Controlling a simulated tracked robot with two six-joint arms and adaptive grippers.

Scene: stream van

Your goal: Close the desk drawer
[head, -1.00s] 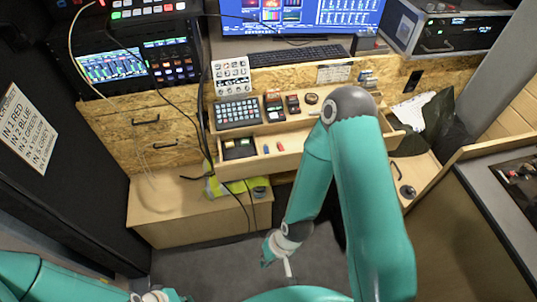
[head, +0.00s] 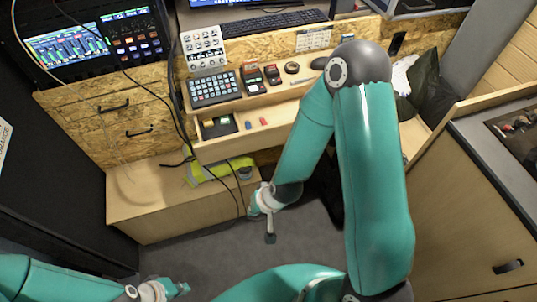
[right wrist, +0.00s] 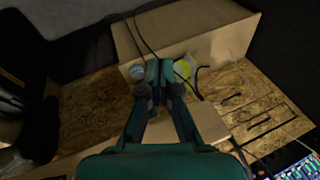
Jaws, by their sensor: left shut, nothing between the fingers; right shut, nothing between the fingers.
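The desk drawer (head: 222,150) is pulled out below the desktop, with a black box, a blue item and a red item in it. My right gripper (head: 270,238) is shut and empty, below and in front of the drawer, apart from it in the head view. It also shows in the right wrist view (right wrist: 160,68), its fingers together in front of the light wooden box. My left gripper (head: 178,288) is at the bottom left over the floor, shut and empty, well away from the drawer. My right arm hides the drawer's right part.
A wooden box bench (head: 170,205) stands under the desk, with a yellow vest (head: 210,168) on it. Black cables hang past the drawer's left end. A wooden cabinet (head: 460,220) closes off the right side. Grey floor lies between.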

